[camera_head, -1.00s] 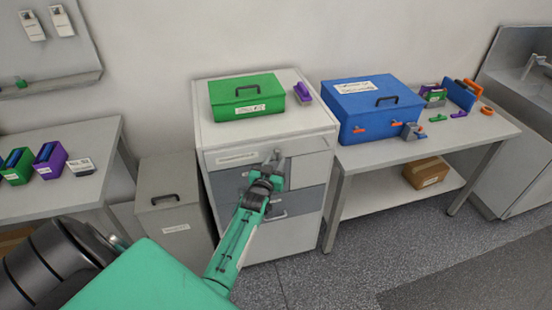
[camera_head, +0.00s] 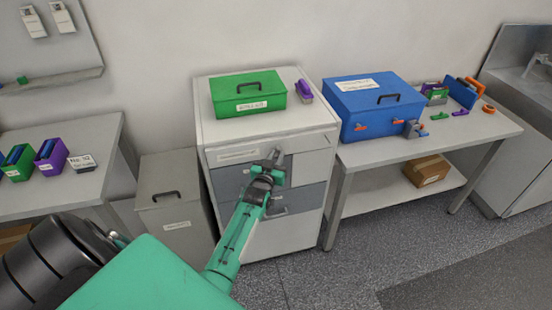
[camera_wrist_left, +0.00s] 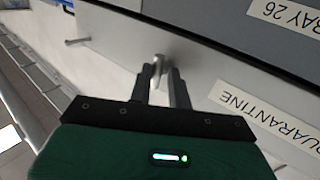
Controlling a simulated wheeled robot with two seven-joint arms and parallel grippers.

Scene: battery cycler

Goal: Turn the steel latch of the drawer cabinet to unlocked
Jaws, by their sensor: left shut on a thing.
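The white drawer cabinet (camera_head: 318,140) with grey drawer fronts stands at the middle of the head view. My left gripper (camera_head: 275,160) reaches its front at the upper drawers. In the left wrist view, the fingers of my left gripper (camera_wrist_left: 162,82) are shut on the small steel latch (camera_wrist_left: 159,62), which sticks out from the cabinet front. The fingers hide part of the latch, and I cannot tell its exact angle. My right gripper is in neither view.
A green case (camera_head: 248,94) and a purple object (camera_head: 304,91) sit on the cabinet. A blue case (camera_head: 372,105) stands on the table at right. A grey bin (camera_head: 172,205) stands left of the cabinet. Labels reading QUARANTINE (camera_wrist_left: 262,118) and TRAY 26 (camera_wrist_left: 288,16) show close up.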

